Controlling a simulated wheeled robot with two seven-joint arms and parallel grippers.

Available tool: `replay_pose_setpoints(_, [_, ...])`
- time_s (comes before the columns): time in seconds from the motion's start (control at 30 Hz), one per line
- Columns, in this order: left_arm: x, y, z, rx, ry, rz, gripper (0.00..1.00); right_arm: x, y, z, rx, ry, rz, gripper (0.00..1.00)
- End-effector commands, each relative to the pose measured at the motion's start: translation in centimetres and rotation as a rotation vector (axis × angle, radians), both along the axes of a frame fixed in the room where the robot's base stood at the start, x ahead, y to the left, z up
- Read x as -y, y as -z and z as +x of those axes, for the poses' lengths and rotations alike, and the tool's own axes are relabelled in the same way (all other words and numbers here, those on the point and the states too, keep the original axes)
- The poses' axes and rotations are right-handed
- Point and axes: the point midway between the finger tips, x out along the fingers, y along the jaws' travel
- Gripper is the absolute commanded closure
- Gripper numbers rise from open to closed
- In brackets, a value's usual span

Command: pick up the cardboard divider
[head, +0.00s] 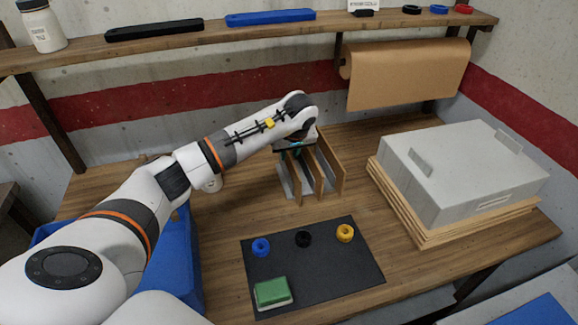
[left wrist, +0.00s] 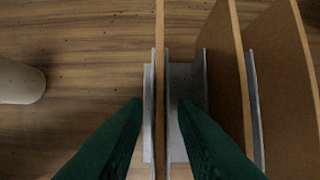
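Three upright cardboard dividers stand in a grey slotted rack (head: 284,184) on the wooden table. The leftmost divider (left wrist: 160,60) shows edge-on in the left wrist view. A middle divider (left wrist: 226,80) and a right divider (left wrist: 285,60) stand beside it. My left gripper (head: 292,150) is over the rack in the head view. In the left wrist view, its two green fingers (left wrist: 160,103) are apart, one on each side of the leftmost divider, with gaps visible between fingers and board. The fingers hide part of the rack. My right gripper is not in view.
A black mat (head: 315,285) holds blue, black and yellow rings and a green-topped block (head: 272,291). A grey lidded box (head: 465,165) sits on stacked boards at right. A blue bin (head: 178,260) is at left. A shelf (head: 230,32) and brown paper roll (head: 408,75) are behind.

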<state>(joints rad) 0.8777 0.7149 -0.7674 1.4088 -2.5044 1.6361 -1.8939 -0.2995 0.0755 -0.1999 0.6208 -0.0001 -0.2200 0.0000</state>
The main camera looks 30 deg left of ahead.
Motion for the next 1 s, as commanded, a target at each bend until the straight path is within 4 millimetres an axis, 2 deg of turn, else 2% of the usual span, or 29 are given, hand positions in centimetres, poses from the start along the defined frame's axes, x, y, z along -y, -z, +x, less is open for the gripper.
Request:
replay_pose_setpoints(0.03, [0.0, 0.0, 0.0, 0.0, 0.0, 0.0, 0.84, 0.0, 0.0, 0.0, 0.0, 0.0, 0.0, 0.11])
replay_pose_setpoints(0.13, [0.0, 0.0, 0.0, 0.0, 0.0, 0.0, 1.0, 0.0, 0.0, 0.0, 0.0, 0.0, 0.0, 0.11])
replay_pose_setpoints(0.57, [0.0, -0.3, 0.0, 0.001, -0.001, 0.001, 1.0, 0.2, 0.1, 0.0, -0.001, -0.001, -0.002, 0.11])
replay_pose_setpoints(0.67, [-0.1, -1.4, 0.1, 0.004, -0.001, 0.001, 1.0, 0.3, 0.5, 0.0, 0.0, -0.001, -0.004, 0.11])
replay_pose_setpoints(1.0, [0.0, -8.0, 0.1, 0.005, -0.001, 0.001, 1.0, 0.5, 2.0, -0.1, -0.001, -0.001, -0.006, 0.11])
